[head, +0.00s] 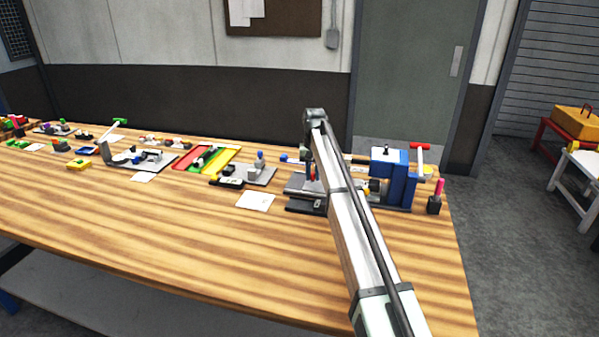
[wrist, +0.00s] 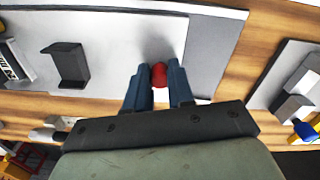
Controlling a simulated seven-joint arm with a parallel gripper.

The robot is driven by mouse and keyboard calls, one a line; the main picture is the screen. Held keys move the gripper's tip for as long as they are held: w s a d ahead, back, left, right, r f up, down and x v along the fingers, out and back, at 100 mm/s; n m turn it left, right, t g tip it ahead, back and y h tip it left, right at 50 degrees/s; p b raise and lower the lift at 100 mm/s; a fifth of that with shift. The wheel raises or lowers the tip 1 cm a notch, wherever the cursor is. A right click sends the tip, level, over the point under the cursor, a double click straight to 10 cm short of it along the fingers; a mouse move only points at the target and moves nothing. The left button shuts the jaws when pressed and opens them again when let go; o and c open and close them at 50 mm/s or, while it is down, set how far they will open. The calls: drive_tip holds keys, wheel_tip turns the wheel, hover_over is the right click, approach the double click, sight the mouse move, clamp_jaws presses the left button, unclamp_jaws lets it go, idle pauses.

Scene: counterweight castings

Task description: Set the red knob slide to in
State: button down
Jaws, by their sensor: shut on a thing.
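The red knob (wrist: 159,76) of the slide sits between the two blue-grey fingers of my gripper (wrist: 158,84) in the wrist view, over a pale grey plate (wrist: 215,50). My gripper is shut on the knob. In the head view a small patch of the red knob (head: 312,174) shows below the end of my arm, above a dark grey base (head: 303,206). My arm hides part of this fixture, and the slide's in and out marks cannot be made out.
Right of my arm stands a blue machine block (head: 397,187) with a red-handled lever (head: 419,147). A pink-handled tool (head: 439,188) stands beside it. To the left lie a white paper (head: 256,201) and a red, yellow and green tray (head: 228,157). The table's front is clear.

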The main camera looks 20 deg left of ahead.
drive_tip(key=shift+d, duration=0.95)
drive_tip(key=c, duration=1)
unclamp_jaws()
wheel_tip(320, 180, up, 14)
drive_tip(key=shift+f, duration=0.1)
drive_tip(key=shift+d, duration=0.1)
